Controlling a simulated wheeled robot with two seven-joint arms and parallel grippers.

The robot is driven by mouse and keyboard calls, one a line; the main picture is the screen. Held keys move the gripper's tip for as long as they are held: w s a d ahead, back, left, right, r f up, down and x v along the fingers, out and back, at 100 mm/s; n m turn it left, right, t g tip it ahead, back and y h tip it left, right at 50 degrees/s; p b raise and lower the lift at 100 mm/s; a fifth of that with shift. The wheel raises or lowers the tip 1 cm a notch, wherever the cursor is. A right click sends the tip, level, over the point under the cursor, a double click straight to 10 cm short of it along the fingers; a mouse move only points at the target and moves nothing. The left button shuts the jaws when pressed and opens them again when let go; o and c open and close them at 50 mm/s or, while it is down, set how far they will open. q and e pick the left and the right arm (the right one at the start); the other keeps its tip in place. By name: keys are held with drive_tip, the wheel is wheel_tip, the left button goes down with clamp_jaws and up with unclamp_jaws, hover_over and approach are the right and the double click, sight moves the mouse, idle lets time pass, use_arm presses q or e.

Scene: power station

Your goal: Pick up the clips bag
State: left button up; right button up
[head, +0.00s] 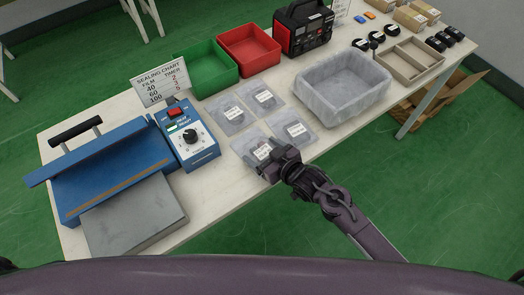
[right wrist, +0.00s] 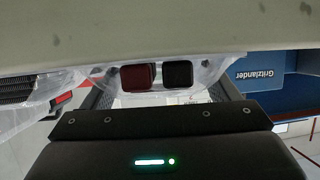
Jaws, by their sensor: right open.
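Several clear plastic bags with white labels lie flat on the table: a back left bag (head: 228,106), a back right bag (head: 264,94), a front right bag (head: 294,133) and a front left bag (head: 247,146). The label print is too small to tell which is the clips bag. My right gripper (head: 268,167) is open at the front left bag, over its near edge, and hides part of it. In the right wrist view, clear film (right wrist: 210,78) shows around the fingertips; I cannot tell whether any lies between them. My left gripper is not in view.
A blue sealer (head: 110,170) with a control box (head: 190,140) stands left. Green (head: 208,68) and red (head: 249,48) bins and a black-red power unit (head: 303,28) stand behind. A lined grey bin (head: 345,88) and divided tray (head: 405,65) stand right. The table's front edge is close to my gripper.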

drive_tip(key=c, duration=1.1)
drive_tip(key=shift+r, duration=0.1)
